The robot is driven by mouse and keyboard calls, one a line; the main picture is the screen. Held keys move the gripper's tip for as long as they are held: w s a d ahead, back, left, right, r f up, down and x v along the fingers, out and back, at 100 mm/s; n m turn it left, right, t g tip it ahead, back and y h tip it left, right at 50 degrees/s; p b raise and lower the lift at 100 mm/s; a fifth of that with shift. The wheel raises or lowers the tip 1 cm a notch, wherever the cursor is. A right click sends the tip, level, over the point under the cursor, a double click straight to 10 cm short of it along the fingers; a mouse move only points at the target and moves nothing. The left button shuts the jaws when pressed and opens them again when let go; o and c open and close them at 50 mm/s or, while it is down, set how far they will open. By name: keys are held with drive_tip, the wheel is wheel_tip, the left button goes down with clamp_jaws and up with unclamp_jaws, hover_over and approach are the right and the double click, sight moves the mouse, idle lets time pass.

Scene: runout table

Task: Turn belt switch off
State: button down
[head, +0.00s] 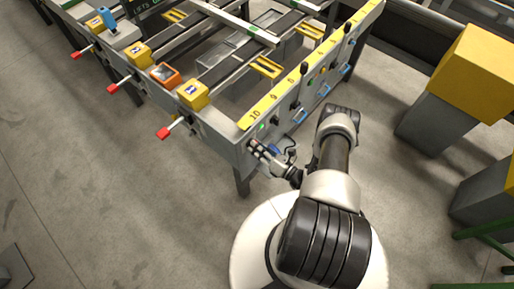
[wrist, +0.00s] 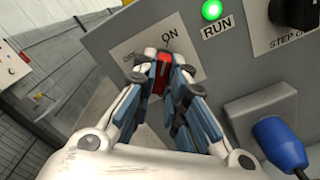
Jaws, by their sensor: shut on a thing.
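The belt switch (wrist: 162,75) shows in the wrist view as a red handle on a pale plate marked "ON", on the grey panel of the runout table. My gripper (wrist: 160,68) is shut on the red handle, with a finger on each side of it. The handle points up toward the "ON" side of the plate. The fingers hide the lower part of the plate. A green lamp marked "RUN" (wrist: 211,10) is lit to the right. In the head view my gripper (head: 257,148) is at the near end panel of the runout table (head: 222,132).
A blue plug (wrist: 280,143) sits in a grey socket just right of my fingers. A black knob (wrist: 294,10) is at upper right. Yellow and grey blocks (head: 478,72) stand on the right. Open floor (head: 120,200) lies at the left.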

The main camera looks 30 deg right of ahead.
drive_tip(key=shift+d+n+b, duration=0.1)
drive_tip(key=shift+n+b, duration=0.8)
drive_tip(key=shift+n, duration=7.8)
drive_tip(key=c, duration=1.6)
unclamp_jaws()
